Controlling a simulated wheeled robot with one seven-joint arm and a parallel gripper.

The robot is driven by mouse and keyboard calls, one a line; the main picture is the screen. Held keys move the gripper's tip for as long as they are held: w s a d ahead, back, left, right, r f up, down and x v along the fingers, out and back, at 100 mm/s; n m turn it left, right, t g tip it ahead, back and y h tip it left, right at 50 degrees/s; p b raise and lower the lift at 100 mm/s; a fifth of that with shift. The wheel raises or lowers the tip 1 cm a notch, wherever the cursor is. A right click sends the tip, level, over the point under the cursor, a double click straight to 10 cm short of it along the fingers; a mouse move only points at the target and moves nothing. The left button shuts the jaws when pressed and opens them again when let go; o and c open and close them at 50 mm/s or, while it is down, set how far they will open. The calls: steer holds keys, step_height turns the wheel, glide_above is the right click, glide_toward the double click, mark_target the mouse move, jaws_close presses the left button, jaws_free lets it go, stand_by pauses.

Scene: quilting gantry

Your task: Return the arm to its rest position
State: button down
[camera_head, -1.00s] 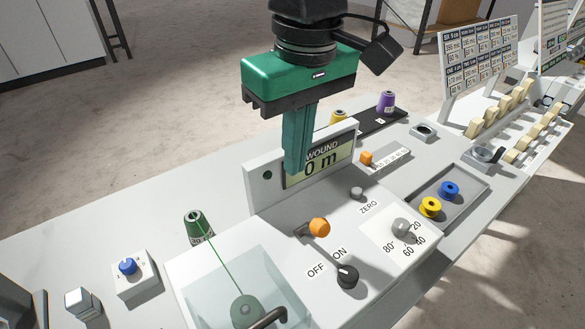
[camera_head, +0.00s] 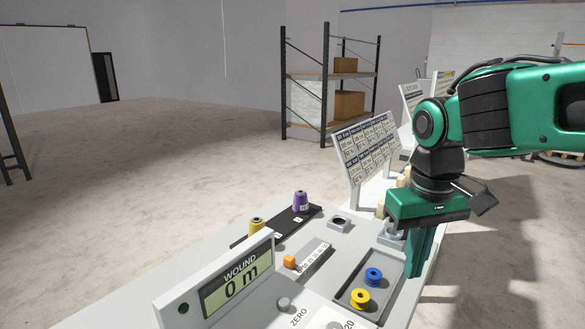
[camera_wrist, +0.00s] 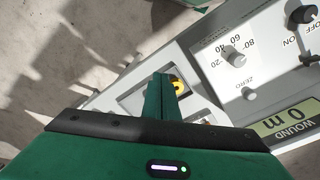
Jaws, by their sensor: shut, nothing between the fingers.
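My gripper (camera_head: 418,268) hangs from my green arm on the right side of the head view, pointing down. Its fingers are shut and hold nothing. It is over the right edge of the bench, to the right of the tray (camera_head: 344,296) with a blue bobbin (camera_head: 373,276) and a yellow bobbin (camera_head: 359,298). In the wrist view the shut fingers (camera_wrist: 160,85) show in front of the tray and hide most of it. A bit of the yellow bobbin shows beside them.
The bench carries a display (camera_head: 235,284) reading 0 m, an orange slider knob (camera_head: 290,261), a purple spool (camera_head: 300,201) and a yellow spool (camera_head: 256,227). A chart board (camera_head: 368,147) stands behind my gripper. A shelf rack (camera_head: 330,85) is farther back. Open floor lies left and right.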

steer(key=s+d+f+m, duration=0.4)
steer(key=s+d, duration=0.3)
steer(key=d, duration=0.2)
steer(key=s+d+f+m, duration=0.4)
steer(key=s+d, duration=0.4)
steer(key=d, duration=0.2)
steer(key=shift+d+f+g+y, duration=0.2)
steer(key=shift+f+g+y, duration=0.15)
steer(key=shift+f, duration=0.25)
steer(key=shift+w+f, duration=0.25)
steer(key=shift+w, duration=0.35)
